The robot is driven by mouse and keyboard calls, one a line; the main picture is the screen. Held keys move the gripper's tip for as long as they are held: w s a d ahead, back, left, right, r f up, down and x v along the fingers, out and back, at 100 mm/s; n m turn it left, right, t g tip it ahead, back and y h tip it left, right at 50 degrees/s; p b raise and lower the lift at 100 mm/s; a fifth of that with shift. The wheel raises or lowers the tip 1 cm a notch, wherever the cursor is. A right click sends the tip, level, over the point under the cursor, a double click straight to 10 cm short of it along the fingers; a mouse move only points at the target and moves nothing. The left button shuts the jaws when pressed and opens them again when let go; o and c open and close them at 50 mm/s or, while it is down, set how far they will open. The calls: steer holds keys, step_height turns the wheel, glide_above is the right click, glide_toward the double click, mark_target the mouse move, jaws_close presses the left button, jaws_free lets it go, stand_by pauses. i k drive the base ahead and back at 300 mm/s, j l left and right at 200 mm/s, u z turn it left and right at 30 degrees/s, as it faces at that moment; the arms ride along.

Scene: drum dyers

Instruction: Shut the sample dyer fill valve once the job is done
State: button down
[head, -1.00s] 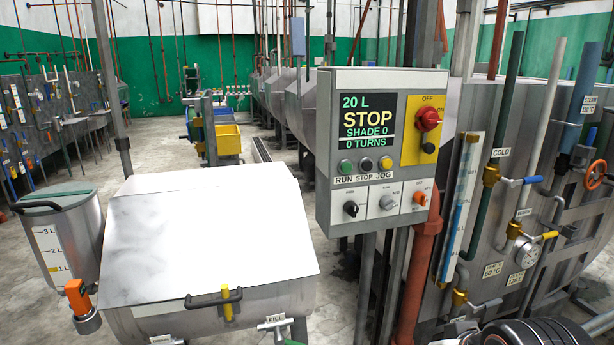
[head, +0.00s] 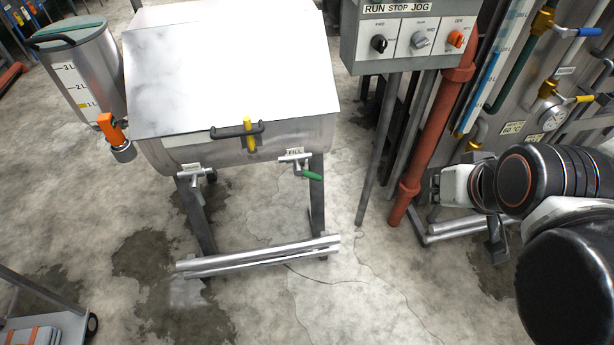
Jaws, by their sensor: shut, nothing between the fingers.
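The sample dyer (head: 200,155) is a steel trough with a closed pale lid (head: 225,70), left of centre in the head view. Its fill valve (head: 295,160) sits low on the right front, under a FILL label (head: 294,151). The valve's green lever (head: 312,174) slants down to the right from the steel body. My gripper (head: 435,190) is at the right, pointing left, well apart from the valve. It is shut and empty; its fingertips are small and partly dark in this view.
A second valve (head: 193,171) is on the dyer's front left. A grey post (head: 376,150) and red pipe (head: 432,135) stand between the fill valve and my gripper. The control box (head: 400,35) hangs above. A steel-barred stand is below; the concrete floor in front is mostly clear.

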mark_target(298, 170)
steer(key=i+l, duration=0.2)
steer(key=i, duration=0.2)
steer(key=i+l, duration=0.2)
steer(key=i, duration=0.2)
steer(key=i+l, duration=0.2)
steer(key=i, duration=0.2)
steer(key=u, duration=0.85)
steer(key=i+l+u, duration=0.1)
steer(key=u, duration=0.75)
steer(key=l+u, duration=0.1)
steer(key=u, duration=0.75)
steer(key=k+j+u, duration=0.25)
steer(key=k+j, duration=0.6)
steer(key=k, duration=0.15)
steer(key=j, duration=0.15)
steer(key=l, duration=0.15)
